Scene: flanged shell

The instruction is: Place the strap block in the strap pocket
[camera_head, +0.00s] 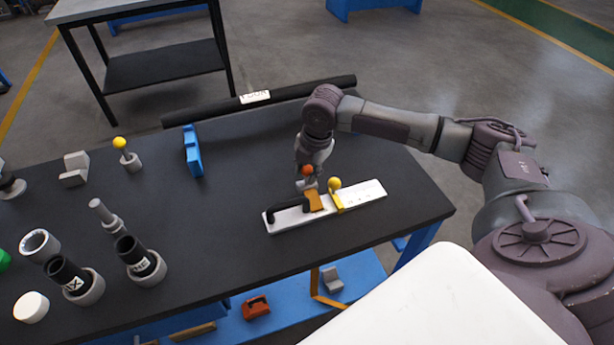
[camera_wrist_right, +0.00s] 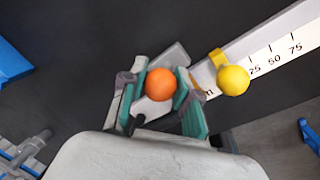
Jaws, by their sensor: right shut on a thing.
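My right gripper (camera_head: 308,184) is over the white scaled rail (camera_head: 362,195) near the front right of the table. It is shut on an orange-knobbed piece (camera_head: 308,170); in the right wrist view the orange ball (camera_wrist_right: 160,84) sits between the two green-padded fingers (camera_wrist_right: 160,100). An orange block (camera_head: 315,201) shows just below the gripper, on the rail. A yellow-knobbed slider (camera_head: 335,184) stands on the rail just right of it. I cannot tell which part is the strap block or where the strap pocket is. My left gripper is not in view.
A blue bracket (camera_head: 193,152) stands behind left on the table. Grey cups, black cylinders and a grey block (camera_head: 74,169) stand at the left. A long black tube (camera_head: 280,98) lies along the back edge. The table between the blue bracket and the rail is clear.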

